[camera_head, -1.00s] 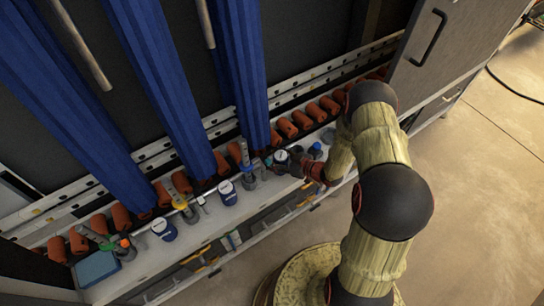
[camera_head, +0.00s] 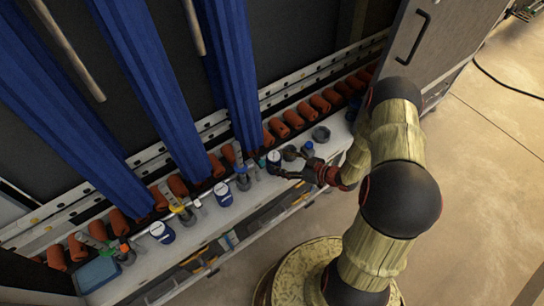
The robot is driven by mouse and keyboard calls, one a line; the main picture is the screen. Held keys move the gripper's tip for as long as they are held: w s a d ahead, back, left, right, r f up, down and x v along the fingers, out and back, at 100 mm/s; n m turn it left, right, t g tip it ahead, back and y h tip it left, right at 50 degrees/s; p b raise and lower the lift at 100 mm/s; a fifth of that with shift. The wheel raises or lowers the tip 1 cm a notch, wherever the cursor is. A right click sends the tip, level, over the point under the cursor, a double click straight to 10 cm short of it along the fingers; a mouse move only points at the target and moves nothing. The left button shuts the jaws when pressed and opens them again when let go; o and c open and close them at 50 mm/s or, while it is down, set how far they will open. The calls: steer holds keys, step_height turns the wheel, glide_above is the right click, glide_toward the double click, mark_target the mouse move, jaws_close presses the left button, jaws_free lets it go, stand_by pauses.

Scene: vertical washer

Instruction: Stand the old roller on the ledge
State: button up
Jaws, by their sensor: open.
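A row of orange rollers (camera_head: 307,111) runs along the back of the white ledge (camera_head: 225,216). I cannot tell for sure which piece is the old roller. A small dark grey round piece (camera_head: 290,153) stands on the ledge close to my fingers; it may be the old roller. My gripper (camera_head: 291,163) is open at the ledge's front edge, its dark fingers spread and pointing left, close to that piece. No held object shows between the fingers. Whether a finger touches the piece is too small to tell.
A dark cup (camera_head: 320,133) stands behind my gripper. Several blue-and-white jars (camera_head: 162,231), tools and a blue box (camera_head: 97,274) fill the ledge leftward.

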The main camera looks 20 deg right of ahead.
steer(key=w+d+r+h, duration=0.4)
steer(key=d+r, duration=0.1)
steer(key=r, duration=0.2)
steer(key=w+d+r+h, duration=0.35)
steer(key=d+r, duration=0.25)
steer(key=r, duration=0.2)
step_height(320, 180, up, 14)
steer(key=s+m+g+h, duration=0.1)
steer(key=s+m+h, duration=0.1)
steer(key=m+h, duration=0.2)
steer(key=s+a+r+m+g, duration=0.2)
steer(key=s+a+r+m, duration=0.15)
steer(key=s+r, duration=0.7)
steer(key=s+a+r+g+y, duration=0.1)
steer(key=s+a, duration=0.4)
steer(key=s, duration=0.4)
steer(key=s+a+r+g+y, duration=0.1)
steer(key=s+a+r, duration=0.1)
steer(key=s+a, duration=0.4)
steer(key=s, duration=0.3)
steer(key=shift+s+a+m+p, duration=0.2)
steer(key=shift+a+m+p, duration=0.05)
steer(key=shift+m+p, duration=0.1)
